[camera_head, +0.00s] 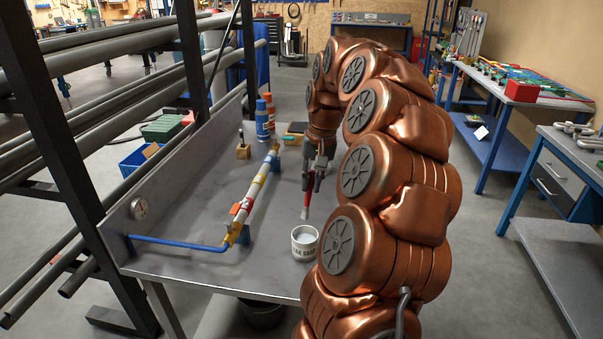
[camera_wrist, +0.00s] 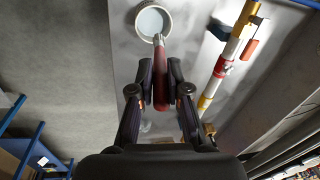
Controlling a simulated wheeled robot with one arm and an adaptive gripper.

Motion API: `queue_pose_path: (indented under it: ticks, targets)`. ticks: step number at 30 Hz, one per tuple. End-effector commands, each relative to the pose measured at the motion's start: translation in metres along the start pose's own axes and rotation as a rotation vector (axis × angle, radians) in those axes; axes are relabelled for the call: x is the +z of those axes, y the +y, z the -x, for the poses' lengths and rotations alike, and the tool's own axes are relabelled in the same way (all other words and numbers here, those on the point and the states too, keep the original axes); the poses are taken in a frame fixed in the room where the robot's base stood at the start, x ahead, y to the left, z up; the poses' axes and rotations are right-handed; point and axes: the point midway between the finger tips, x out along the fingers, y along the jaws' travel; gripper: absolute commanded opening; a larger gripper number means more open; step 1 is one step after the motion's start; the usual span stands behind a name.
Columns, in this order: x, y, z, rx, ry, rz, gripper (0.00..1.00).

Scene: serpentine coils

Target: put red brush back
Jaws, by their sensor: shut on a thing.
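My gripper (camera_head: 318,170) is shut on the red brush (camera_head: 308,199), which hangs tip down above the grey workbench (camera_head: 190,220). In the wrist view the red handle (camera_wrist: 160,92) lies between my fingers (camera_wrist: 160,75), with its metal end pointing at the white cup. The cup (camera_head: 304,242) stands near the bench's front edge and holds something pale. The brush tip is above and behind it in the head view; in the wrist view it overlaps the cup's rim (camera_wrist: 153,22). I cannot tell if they touch. A small wooden block (camera_head: 243,152) with a dark upright item stands farther back.
A pipe with yellow, white and red parts (camera_head: 255,190) runs along the bench, ending in a blue pipe (camera_head: 180,242). Blue and orange bottles (camera_head: 263,120) stand at the back. A pipe rack (camera_head: 75,150) borders the left. Bare bench lies between pipe and cup.

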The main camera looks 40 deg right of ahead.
Motion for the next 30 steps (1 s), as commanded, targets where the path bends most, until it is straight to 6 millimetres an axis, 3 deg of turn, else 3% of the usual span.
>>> queue_pose_path:
  ticks: [8,19,30]
  targets:
    - [0.001,0.012,-0.010,0.002,-0.002,-0.020,0.00]
    - [0.001,0.018,-0.040,0.002,-0.001,-0.024,0.00]
    - [0.001,0.017,-0.043,0.002,0.001,-0.021,0.00]
